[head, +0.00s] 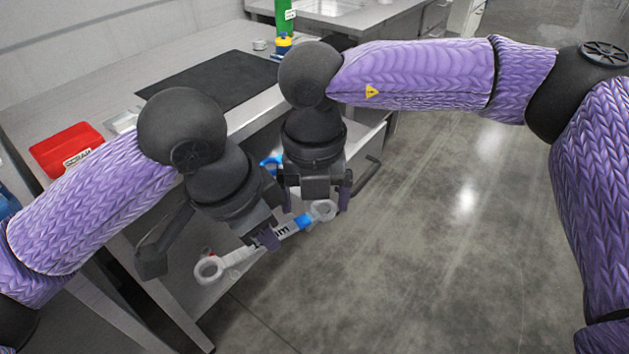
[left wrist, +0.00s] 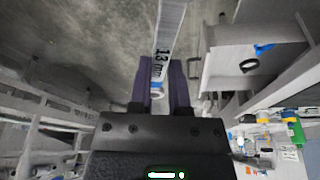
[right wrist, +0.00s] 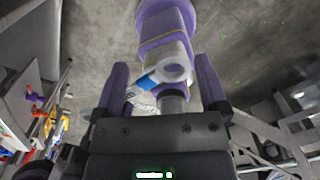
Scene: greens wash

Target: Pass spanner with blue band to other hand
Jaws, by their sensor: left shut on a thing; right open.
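The spanner with the blue band is a pale double-ring spanner marked "13 mm" in the left wrist view (left wrist: 166,35). In the head view it slants above the floor in front of the bench, its blue band (head: 303,222) near the right-hand ring. My left gripper (head: 267,239) is shut on its shaft near the marking. My right gripper (head: 316,200) is open, its fingers either side of the right-hand ring (head: 324,210). In the right wrist view that ring (right wrist: 175,69) lies between the open fingers, with gaps on both sides.
A steel bench (head: 110,88) with a dark mat (head: 205,88) runs behind my arms. A red tray (head: 66,150) and a green bottle (head: 285,18) stand on it. A blue-marked item (left wrist: 263,49) lies on a lower shelf. The floor (head: 440,250) at right is clear.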

